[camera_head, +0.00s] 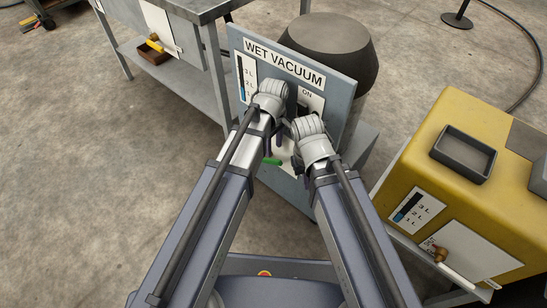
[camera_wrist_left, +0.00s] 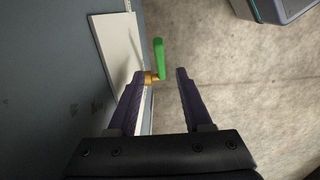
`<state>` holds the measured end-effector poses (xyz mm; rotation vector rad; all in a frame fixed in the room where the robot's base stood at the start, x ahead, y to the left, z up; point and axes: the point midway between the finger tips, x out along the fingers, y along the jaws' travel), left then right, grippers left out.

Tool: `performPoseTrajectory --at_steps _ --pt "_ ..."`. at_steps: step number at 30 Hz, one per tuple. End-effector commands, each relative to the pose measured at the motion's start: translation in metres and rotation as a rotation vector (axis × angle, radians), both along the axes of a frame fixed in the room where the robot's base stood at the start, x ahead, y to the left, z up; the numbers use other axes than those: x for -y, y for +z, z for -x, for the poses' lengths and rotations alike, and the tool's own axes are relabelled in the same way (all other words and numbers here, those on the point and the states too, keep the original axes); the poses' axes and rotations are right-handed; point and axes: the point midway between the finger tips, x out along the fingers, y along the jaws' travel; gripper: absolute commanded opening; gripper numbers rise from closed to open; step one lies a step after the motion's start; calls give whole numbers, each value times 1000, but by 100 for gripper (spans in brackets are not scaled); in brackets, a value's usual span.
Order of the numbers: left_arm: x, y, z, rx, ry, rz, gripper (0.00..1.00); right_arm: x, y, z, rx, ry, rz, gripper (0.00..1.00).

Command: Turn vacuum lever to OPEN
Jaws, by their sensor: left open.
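The vacuum lever has a green handle (camera_head: 271,161) low on the front of the grey WET VACUUM panel (camera_head: 340,85), partly hidden by my arms in the head view. In the left wrist view the green handle (camera_wrist_left: 159,58) sits on a brass valve (camera_wrist_left: 151,77) in front of a white plate (camera_wrist_left: 118,50). My left gripper (camera_head: 273,142) is open at the lever. In the left wrist view its fingertips (camera_wrist_left: 160,76) lie either side of the brass valve and handle base; contact cannot be told. My right gripper is hidden behind its wrist near the panel.
A yellow tank (camera_head: 455,150) with a grey tray (camera_head: 464,154) and its own brass valve (camera_head: 440,254) stands at the right. A metal workbench (camera_head: 190,85) stands at the upper left. A dark round drum top (camera_head: 327,32) is behind the panel. Concrete floor is clear at left.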

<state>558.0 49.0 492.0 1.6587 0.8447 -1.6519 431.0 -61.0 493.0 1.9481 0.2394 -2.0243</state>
Motion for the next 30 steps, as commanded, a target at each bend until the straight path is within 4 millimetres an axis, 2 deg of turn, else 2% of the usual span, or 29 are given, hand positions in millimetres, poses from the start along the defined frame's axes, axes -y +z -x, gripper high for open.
performPoseTrajectory --at_steps 8,24,30 --pt "0 -14 0 -3 0 2 50 0 -14 0 0 0 -1 0" --pt "0 -75 0 -3 0 3 50 0 -75 0 2 -13 -2 0" --pt "0 -79 0 -3 0 3 50 0 -79 0 2 -15 -2 0"
